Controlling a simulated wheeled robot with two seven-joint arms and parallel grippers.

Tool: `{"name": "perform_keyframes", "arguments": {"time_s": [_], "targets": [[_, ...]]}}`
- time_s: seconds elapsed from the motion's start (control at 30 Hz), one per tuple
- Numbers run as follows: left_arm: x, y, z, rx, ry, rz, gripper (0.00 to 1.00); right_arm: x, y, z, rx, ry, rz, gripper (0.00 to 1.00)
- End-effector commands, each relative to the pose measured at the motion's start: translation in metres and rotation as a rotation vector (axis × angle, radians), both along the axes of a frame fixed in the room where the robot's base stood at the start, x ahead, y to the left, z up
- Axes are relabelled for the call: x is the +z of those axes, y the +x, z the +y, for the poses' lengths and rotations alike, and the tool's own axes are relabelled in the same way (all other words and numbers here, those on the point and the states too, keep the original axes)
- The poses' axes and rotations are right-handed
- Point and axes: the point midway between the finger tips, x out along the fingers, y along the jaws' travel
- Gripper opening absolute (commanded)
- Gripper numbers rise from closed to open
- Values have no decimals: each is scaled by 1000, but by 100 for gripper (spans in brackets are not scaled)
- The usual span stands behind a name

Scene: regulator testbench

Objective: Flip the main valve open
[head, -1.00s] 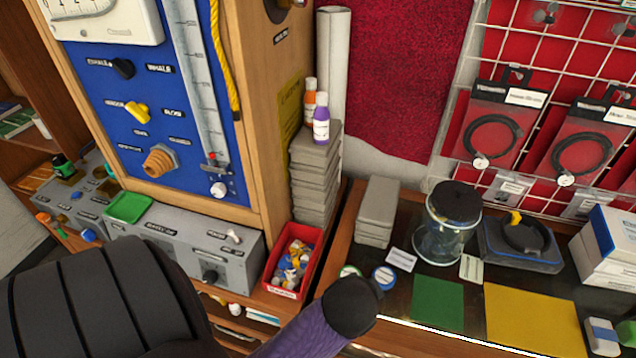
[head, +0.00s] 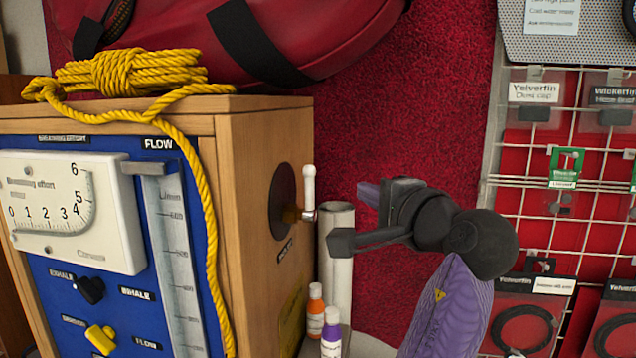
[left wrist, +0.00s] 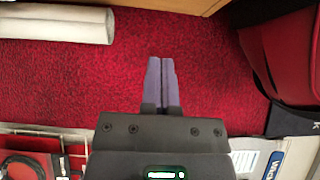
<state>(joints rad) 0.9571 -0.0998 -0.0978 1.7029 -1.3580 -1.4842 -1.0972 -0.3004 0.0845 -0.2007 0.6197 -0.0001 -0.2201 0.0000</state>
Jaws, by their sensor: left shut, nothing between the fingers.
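The main valve shows in the head view as a white upright lever (head: 309,187) on a brass stem. It sticks out of a dark round plate (head: 282,201) on the right side of the wooden cabinet (head: 255,150). My left gripper (head: 367,194) is to the right of the lever, with a gap between them, and its purple fingers point left towards the cabinet side. In the left wrist view the fingers (left wrist: 161,68) are pressed together with nothing between them. The valve does not show in that view. My right gripper is in neither view.
A white roll (head: 338,265) stands below the lever, with an orange bottle (head: 315,310) and a purple bottle (head: 331,335) beside it. A red bag (head: 310,50) and yellow rope (head: 130,72) lie on the cabinet. A wire rack (head: 545,170) stands at the right.

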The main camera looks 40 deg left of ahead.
Motion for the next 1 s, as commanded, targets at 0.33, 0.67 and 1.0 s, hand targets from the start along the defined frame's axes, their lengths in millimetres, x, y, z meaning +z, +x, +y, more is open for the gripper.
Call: {"name": "perform_keyframes", "arguments": {"time_s": [0.33,0.67,1.0], "targets": [[3,13,37,4,1,2,0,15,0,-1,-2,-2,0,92],[3,30,92,-2,-1,-2,0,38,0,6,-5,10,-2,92],[0,-2,82,-1,-1,-1,0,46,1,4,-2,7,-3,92]]}}
